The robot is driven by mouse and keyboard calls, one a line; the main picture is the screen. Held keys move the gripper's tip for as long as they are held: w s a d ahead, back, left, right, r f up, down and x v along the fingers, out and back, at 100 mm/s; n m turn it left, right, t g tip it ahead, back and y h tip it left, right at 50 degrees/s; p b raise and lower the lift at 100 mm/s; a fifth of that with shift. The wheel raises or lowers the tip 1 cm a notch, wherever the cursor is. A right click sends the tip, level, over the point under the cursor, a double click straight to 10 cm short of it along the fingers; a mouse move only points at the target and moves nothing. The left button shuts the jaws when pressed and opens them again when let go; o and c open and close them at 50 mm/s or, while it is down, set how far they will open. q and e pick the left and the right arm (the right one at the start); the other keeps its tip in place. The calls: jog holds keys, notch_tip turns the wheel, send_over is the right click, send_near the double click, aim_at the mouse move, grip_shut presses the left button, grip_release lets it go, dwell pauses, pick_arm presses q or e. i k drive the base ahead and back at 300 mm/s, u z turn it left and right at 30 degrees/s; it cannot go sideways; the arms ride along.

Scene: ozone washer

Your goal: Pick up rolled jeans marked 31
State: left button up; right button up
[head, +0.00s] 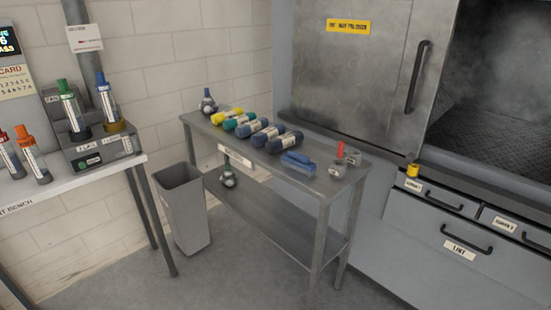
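Several rolled garments with white paper bands lie in a row on the grey metal table (330,186) in the head view. Two dark blue rolls, which look like jeans, are at the front: one roll (266,136) and a nearer roll (286,143). Behind them lie a teal roll (250,128), a green roll (236,122) and a yellow roll (226,115). The print on the bands is too small to read, so I cannot tell which is marked 31. Neither of my grippers is in view.
A blue block-like object (298,162) and a red-topped item (338,162) share the table. A grey bin (184,210) stands left of it. A bench (75,172) with capped tubes is at left. A steel machine (360,75) stands behind. Floor in front is clear.

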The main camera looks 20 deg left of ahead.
aim_at(280, 143)
jog(key=u, duration=1.65)
jog(key=i, duration=1.9)
jog(key=z, duration=0.85)
jog(key=i, duration=1.1)
jog(key=z, duration=1.2)
